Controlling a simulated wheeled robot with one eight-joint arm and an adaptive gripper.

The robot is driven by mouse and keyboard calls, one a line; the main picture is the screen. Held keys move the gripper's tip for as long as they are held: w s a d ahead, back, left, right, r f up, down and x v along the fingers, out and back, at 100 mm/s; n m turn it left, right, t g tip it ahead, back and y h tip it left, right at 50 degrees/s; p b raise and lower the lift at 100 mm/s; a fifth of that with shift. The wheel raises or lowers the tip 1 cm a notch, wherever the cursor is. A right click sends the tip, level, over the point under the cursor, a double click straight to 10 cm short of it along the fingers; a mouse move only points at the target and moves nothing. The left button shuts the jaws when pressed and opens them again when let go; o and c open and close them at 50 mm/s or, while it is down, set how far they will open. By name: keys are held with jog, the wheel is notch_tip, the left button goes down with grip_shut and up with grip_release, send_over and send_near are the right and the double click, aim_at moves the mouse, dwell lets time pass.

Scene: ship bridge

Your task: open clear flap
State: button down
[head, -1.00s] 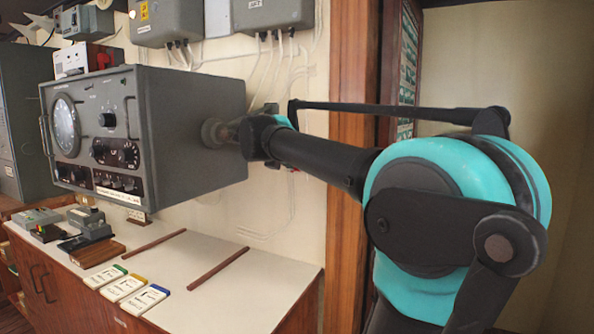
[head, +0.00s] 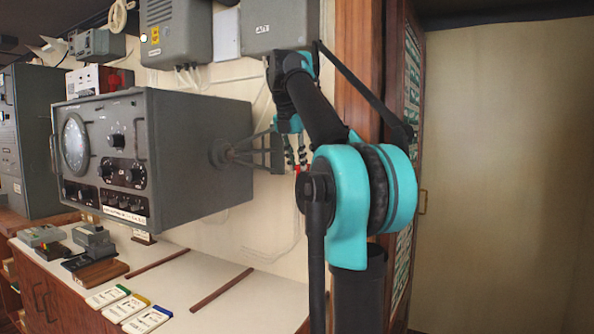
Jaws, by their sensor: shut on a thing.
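My gripper (head: 297,166) points down in front of the cream wall, right of the grey radar console and beside the wooden door frame. Its dark fingers are small in the picture and look shut close to a small red part (head: 302,172) at the wall. The clear flap cannot be made out; it is see-through, tiny at this distance, or hidden at the fingers. The jaws appear to be closed on it.
The grey radar console (head: 200,150) stands left of my gripper on a bracket. Grey boxes (head: 275,25) hang above. Below is a white-topped cabinet (head: 225,270) with several labelled cards and brown rods. The wooden door frame (head: 360,70) is close on the right.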

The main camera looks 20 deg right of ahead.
jog(key=shift+w+d+r, duration=0.2)
jog(key=shift+r, duration=0.3)
jog(key=shift+w+d+r, duration=0.15)
jog(key=shift+r, duration=0.35)
jog(key=c, duration=1.4)
grip_release()
jog(key=shift+w+d, duration=0.1)
jog(key=shift+r, duration=0.1)
jog(key=shift+v, duration=3.7)
jog(key=shift+s, duration=0.2)
